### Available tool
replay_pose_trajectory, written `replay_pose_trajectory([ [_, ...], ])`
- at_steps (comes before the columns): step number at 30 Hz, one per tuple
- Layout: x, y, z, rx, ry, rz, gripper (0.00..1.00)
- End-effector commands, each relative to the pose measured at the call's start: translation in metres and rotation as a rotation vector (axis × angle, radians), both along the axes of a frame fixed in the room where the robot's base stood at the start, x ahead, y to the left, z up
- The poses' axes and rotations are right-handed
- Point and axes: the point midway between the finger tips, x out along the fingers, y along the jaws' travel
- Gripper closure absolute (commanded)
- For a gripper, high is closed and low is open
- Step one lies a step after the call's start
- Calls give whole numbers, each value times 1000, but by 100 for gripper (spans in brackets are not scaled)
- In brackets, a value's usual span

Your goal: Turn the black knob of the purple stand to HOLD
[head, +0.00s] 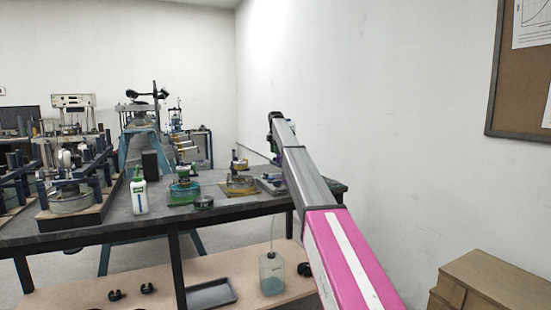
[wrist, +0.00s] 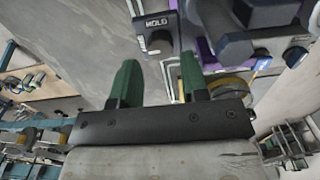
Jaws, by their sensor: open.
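In the wrist view, the black knob (wrist: 160,42) sits at the top centre, just under a dark plate (wrist: 156,22) whose white lettering appears to read HOLD. Parts of the purple stand (wrist: 204,52) show right of the knob, partly covered by a dark blue-grey body. I cannot tell clearly where the knob points. My gripper (wrist: 157,72) is open, its two green fingers apart with nothing between them. The knob lies beyond the fingertips, roughly in line with the gap, and looks apart from them. In the head view my arm hides the gripper and most of the stand.
The dark table (head: 100,232) holds a white and green bottle (head: 139,195), a green-based device (head: 183,190) and a yellow-based device (head: 238,182). A wooden cabinet (head: 490,285) stands front right.

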Motion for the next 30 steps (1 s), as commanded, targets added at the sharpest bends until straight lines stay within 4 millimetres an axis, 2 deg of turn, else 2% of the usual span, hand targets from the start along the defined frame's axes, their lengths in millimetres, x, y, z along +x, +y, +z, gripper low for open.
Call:
replay_pose_trajectory([
  [3,-1,0,-21,0,0,0,59],
  [6,-1,0,-31,0,0,0,59],
  [16,0,0,-37,0,-1,0,59],
  [17,0,0,-37,0,-1,0,65],
  [19,0,0,-36,0,-1,0,88],
  [20,0,0,-36,0,-1,0,94],
  [30,0,0,-36,0,-1,-32,93],
])
